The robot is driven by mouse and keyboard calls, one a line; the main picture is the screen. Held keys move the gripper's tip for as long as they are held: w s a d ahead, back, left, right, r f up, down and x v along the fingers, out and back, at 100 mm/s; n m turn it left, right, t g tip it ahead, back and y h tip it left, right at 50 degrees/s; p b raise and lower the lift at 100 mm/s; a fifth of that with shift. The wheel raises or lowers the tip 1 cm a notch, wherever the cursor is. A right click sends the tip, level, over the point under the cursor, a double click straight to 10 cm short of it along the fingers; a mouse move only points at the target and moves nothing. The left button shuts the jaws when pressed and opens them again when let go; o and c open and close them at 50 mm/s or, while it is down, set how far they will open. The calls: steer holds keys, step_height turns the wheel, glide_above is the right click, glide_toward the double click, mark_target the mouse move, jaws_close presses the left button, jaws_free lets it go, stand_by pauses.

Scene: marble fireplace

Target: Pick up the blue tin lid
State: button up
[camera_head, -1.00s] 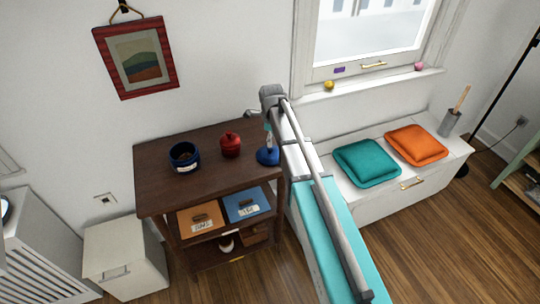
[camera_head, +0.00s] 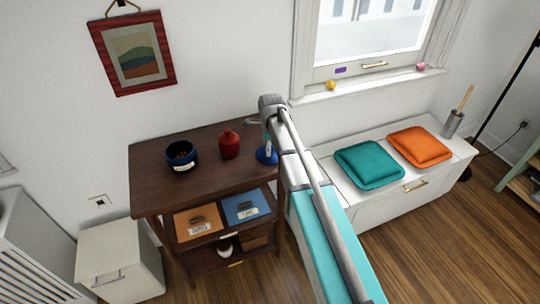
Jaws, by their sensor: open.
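A round blue piece (camera_head: 264,158), probably the blue tin lid, lies on the dark wooden cabinet top (camera_head: 205,176) near its right end. A small pale and blue upright part shows above it; I cannot tell what that is. My arm covers its right side. A dark blue open tin (camera_head: 182,158) with a pale label and brown contents stands at the left on the same top. A small grey part shows just left of my arm, too small to identify.
A red lidded jar (camera_head: 229,144) stands between the tin and the blue piece. A white bench (camera_head: 375,209) with teal (camera_head: 369,165) and orange (camera_head: 419,147) cushions is at right. The cabinet top's front is clear.

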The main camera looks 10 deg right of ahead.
steer(key=shift+c, duration=0.2)
jaws_close()
stand_by(0.4)
steer(key=shift+r, duration=0.2)
step_height(320, 180, up, 3)
steer(key=p, duration=0.3)
steer(key=shift+f, duration=0.15)
steer(key=s+d+r+p, duration=0.1)
steer(key=s+r+p, duration=0.9)
steer(key=s, duration=0.4)
steer(key=shift+d, duration=0.25)
steer(key=shift+a, duration=0.1)
stand_by(0.4)
